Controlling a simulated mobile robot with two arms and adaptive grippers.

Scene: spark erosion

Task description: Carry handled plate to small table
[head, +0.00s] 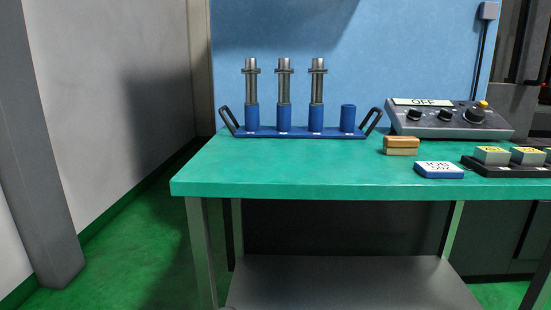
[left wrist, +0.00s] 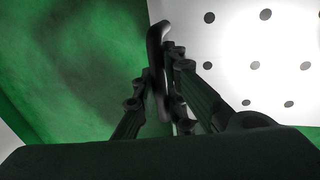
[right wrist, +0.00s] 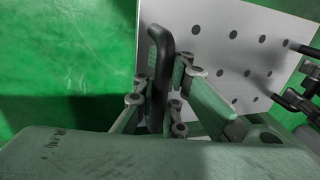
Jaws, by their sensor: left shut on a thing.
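The handled plate is a pale flat plate with dark round holes and a black bar handle. It shows in the left wrist view (left wrist: 228,40) and the right wrist view (right wrist: 220,60); none of it shows in the head view. My left gripper (left wrist: 158,95) is shut on a black handle at the plate's edge. My right gripper (right wrist: 160,95) has its fingers close on both sides of a black handle (right wrist: 160,45); whether they press on it is unclear. Green floor shows beyond the plate edge in both wrist views. I cannot pick out a small table.
A green-topped bench (head: 290,175) stands ahead. On it are a blue handled rack (head: 300,134) with three metal posts, a control box (head: 450,122), a brown block (head: 401,145) and a blue-and-white block (head: 439,170). A grey pillar (head: 35,150) stands at left. Dark clamp-like parts (right wrist: 295,100) show beside the plate.

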